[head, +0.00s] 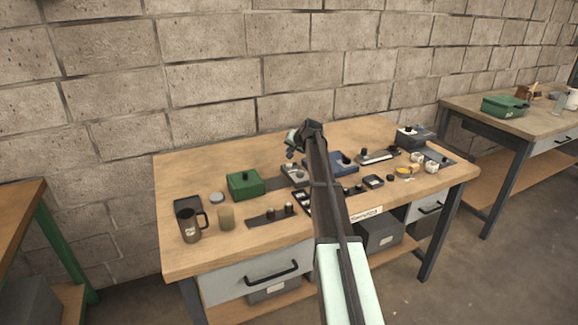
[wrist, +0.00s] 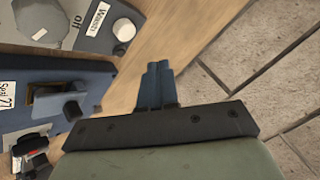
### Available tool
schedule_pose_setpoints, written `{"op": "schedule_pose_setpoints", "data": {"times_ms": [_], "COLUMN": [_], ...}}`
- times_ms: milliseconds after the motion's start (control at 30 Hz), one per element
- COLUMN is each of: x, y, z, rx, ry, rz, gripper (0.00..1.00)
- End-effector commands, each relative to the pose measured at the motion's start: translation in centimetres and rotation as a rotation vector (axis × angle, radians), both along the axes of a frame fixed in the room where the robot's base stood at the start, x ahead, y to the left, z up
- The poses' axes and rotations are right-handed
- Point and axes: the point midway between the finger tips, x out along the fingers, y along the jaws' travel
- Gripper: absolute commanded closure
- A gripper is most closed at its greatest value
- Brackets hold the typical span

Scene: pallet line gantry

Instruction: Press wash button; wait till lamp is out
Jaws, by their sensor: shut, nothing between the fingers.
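A grey box (wrist: 85,22) with a label that seems to begin "Wash" and the word "off" lies at the upper left of the wrist view. A pale round button or knob (wrist: 124,29) sits at its edge by the label. My gripper (wrist: 158,68) is shut and empty; its fingertips are together, over the bare wood and apart from the button. In the head view my gripper (head: 290,152) hangs above the back of the bench, near a small grey box (head: 294,174) that looks like the same one. I cannot make out a lit lamp.
A blue unit (wrist: 45,88) with a lever stands beside the grey box. On the wooden bench (head: 180,262) are a green box (head: 244,184), a dark mug (head: 190,225) and several small devices. The brick wall (head: 230,90) rises close behind. The bench's back strip is mostly clear.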

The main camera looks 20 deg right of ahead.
Motion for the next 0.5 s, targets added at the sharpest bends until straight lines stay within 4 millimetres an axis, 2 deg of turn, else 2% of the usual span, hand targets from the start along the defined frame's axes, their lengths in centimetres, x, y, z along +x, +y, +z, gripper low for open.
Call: {"op": "schedule_pose_setpoints", "data": {"times_ms": [200,500], "x": [0.0,0.0], "y": [0.0,0.0], "z": [-2.2,-3.5], "rx": [0.001,0.000], "ry": [0.001,0.001], "rz": [0.000,0.001], "gripper": [1.00,1.00]}}
